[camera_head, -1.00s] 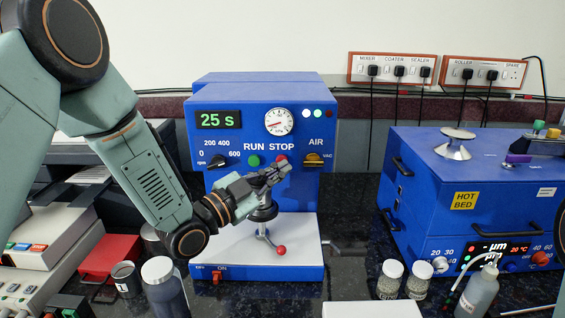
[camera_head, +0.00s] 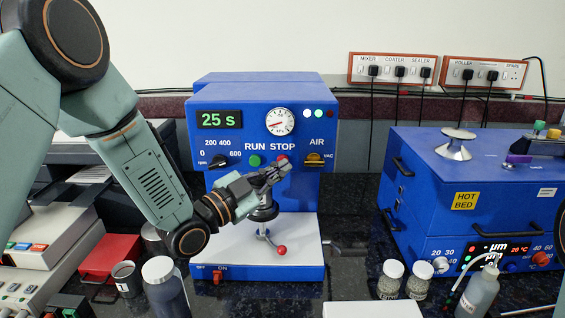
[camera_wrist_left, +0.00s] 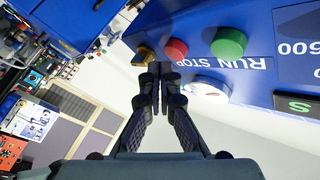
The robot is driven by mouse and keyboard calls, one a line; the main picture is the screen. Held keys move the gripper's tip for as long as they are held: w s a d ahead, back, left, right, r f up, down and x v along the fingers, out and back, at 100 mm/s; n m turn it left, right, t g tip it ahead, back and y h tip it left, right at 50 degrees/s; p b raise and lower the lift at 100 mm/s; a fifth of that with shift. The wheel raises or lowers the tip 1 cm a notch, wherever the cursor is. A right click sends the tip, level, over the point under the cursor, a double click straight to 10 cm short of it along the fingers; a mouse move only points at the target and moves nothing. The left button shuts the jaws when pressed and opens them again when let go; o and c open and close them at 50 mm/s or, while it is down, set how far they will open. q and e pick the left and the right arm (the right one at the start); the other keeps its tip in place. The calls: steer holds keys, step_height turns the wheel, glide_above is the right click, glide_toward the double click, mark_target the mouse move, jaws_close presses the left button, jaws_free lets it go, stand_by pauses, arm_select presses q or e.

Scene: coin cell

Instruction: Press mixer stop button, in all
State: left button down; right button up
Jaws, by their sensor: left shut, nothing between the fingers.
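The blue mixer (camera_head: 259,100) stands in the middle of the bench, its display reading 25 s. Its red stop button (camera_head: 282,159) is right of the green run button (camera_head: 254,161), partly hidden behind my left gripper in the head view. My left gripper (camera_head: 284,168) is shut and empty, its tips in front of the panel near the stop button. In the left wrist view the shut fingertips (camera_wrist_left: 163,72) appear close to the red stop button (camera_wrist_left: 176,48), with the green button (camera_wrist_left: 229,43) beside it. Contact cannot be told. My right gripper is not in view.
Right of the mixer is a blue hot bed unit (camera_head: 465,199). Jars (camera_head: 390,279) and a wash bottle (camera_head: 478,292) stand in front of it. The mixer's white base (camera_head: 220,243) carries a lever with a red knob (camera_head: 282,250) below my gripper.

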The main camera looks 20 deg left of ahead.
arm_select(q)
steer(key=shift+w, duration=0.35)
steer(key=shift+w+a, duration=0.2)
steer(key=shift+w, duration=0.2)
stand_by(0.8)
steer(key=shift+s, duration=0.1)
steer(key=shift+s+d, duration=0.2)
steer(key=shift+s, duration=0.55)
steer(key=shift+s+d, duration=0.25)
steer(key=shift+s, duration=0.55)
steer(key=shift+s+d, duration=0.2)
steer(key=shift+s, duration=0.55)
steer(key=shift+s+d, duration=0.25)
steer(key=shift+s, duration=0.55)
